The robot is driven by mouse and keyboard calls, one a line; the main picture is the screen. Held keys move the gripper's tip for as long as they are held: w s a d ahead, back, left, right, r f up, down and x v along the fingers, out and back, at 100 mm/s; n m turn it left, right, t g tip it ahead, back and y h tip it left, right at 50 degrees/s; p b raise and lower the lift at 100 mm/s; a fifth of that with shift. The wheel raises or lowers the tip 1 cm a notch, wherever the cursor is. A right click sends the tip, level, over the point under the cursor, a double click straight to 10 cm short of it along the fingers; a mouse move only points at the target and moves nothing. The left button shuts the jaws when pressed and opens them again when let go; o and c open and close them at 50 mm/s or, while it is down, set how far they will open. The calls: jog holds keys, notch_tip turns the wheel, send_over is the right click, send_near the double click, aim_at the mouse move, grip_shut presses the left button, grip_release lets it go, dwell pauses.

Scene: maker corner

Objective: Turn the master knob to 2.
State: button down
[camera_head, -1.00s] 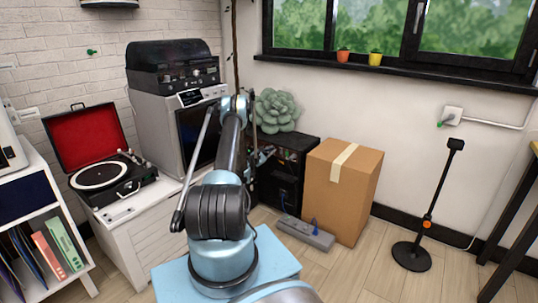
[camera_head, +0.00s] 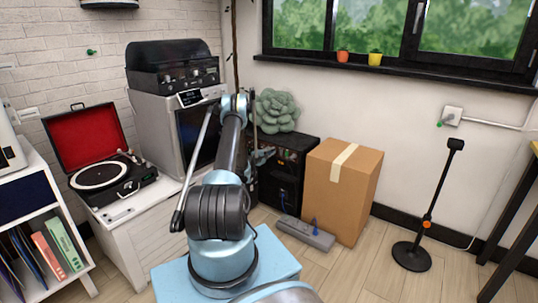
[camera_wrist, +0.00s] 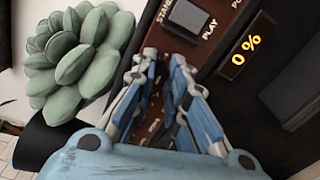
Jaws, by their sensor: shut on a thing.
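A black cabinet (camera_head: 286,158) stands between the grey-white unit and the cardboard box. In the wrist view its reddish-brown control panel (camera_wrist: 205,48) carries a grey rocker switch (camera_wrist: 187,18) with PLAY lettering beside it. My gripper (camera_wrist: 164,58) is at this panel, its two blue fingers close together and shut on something. The master knob is not clearly visible; the fingers hide what they hold, and I cannot read a knob scale. An amber display (camera_wrist: 247,46) beside the panel reads 0 %. In the head view my gripper (camera_head: 262,156) is at the cabinet's upper front.
A green succulent-like plant (camera_head: 276,110) is close behind the cabinet and also fills the wrist view's left (camera_wrist: 75,55). A cardboard box (camera_head: 341,190) stands right of the cabinet. A grey power strip (camera_head: 305,232) lies on the floor in front.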

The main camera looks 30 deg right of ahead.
jog(key=shift+s+d, duration=0.15)
jog(key=c, duration=1.8)
grip_release()
jog(key=shift+f, duration=0.15)
jog(key=shift+v, duration=3.8)
